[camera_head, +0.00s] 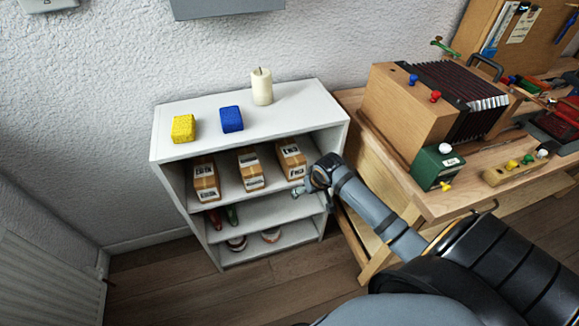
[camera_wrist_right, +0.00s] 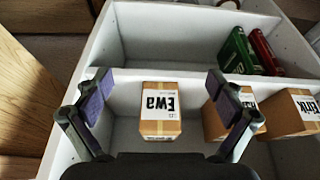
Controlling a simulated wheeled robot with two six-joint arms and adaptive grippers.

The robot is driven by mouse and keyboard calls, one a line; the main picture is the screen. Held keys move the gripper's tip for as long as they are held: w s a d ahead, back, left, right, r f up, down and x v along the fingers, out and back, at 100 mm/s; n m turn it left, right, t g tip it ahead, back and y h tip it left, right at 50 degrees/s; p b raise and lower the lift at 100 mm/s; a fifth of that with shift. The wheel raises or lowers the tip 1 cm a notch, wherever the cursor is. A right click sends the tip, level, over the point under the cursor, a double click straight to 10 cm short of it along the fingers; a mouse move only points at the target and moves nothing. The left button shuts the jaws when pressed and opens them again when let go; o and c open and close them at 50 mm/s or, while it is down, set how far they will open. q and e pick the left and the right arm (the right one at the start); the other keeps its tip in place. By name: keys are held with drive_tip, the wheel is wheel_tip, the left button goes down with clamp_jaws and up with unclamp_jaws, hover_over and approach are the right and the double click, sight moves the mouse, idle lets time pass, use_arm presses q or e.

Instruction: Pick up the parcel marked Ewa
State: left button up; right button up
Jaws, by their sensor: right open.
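The parcel marked Ewa (camera_wrist_right: 160,112) is a brown cardboard box with tape and a white label. In the right wrist view it stands on the shelf between my spread right fingers (camera_wrist_right: 160,86), with space on both sides of it. In the head view this parcel (camera_head: 291,158) is the rightmost of three on the upper inside shelf. My right gripper (camera_head: 306,187) is open and empty in front of the shelf's right end, close to the parcel. Its fingers do not appear to touch the box. My left gripper is not in view.
Two other parcels, the middle one (camera_head: 250,168) and the left one (camera_head: 205,180), stand beside it on the white shelf unit (camera_head: 215,145). A candle (camera_head: 261,87), blue block (camera_head: 231,119) and yellow block (camera_head: 183,128) sit on top. A wooden workbench (camera_head: 450,200) stands to the right.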

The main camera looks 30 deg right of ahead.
sight(297, 163)
drive_tip(key=w, duration=0.5)
drive_tip(key=w+d+r, duration=0.1)
drive_tip(key=w, duration=0.2)
drive_tip(key=shift+d+b, duration=0.1)
drive_tip(key=shift+b, duration=0.25)
drive_tip(key=shift+w+d, duration=0.15)
drive_tip(key=shift+w, duration=0.35)
drive_tip(key=w, duration=0.2)
drive_tip(key=shift+w+d, duration=0.2)
drive_tip(key=shift+w, duration=0.1)
drive_tip(key=b+x, duration=0.1)
drive_tip(key=x, duration=0.2)
drive_tip(key=shift+w, duration=0.2)
drive_tip(key=shift+d, duration=0.1)
drive_tip(key=shift+c, duration=0.5)
drive_tip(key=c, duration=1.4)
